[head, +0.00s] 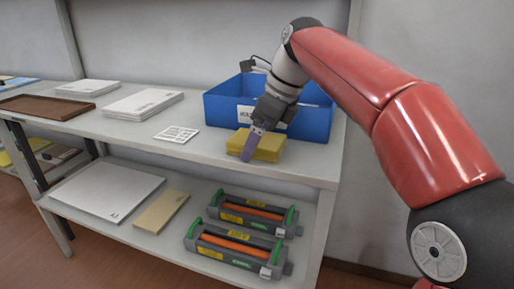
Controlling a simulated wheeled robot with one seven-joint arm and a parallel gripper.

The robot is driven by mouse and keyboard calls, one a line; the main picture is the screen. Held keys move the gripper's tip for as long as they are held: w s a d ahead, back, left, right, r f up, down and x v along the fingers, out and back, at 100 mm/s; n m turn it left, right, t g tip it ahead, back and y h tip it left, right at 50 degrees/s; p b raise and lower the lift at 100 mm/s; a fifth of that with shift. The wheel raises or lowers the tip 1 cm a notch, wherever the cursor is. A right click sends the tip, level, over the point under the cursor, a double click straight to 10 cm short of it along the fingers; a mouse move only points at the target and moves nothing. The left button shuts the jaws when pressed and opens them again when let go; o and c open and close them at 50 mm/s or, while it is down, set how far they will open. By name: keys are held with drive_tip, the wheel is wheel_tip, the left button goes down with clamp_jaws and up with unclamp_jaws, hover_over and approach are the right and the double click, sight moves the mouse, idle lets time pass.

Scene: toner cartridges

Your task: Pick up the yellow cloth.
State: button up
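The yellow cloth (268,148) lies as a folded stack on the upper shelf, in front of the blue bin. My gripper (248,148) points down at the cloth's left part, with a purple-grey finger in front of it. The finger covers some of the cloth. Only one finger shows clearly, so I cannot tell how far apart the fingers are, or whether they touch the cloth.
The blue bin (316,122) stands close behind the cloth. A small white card (176,134), white paper stacks (143,103) and a brown tray (45,103) lie to the left on the shelf (120,131). Toner cartridges (238,247) sit on the lower shelf.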

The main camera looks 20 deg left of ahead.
drive_tip(key=c, duration=1.1)
drive_tip(key=shift+r, duration=0.15)
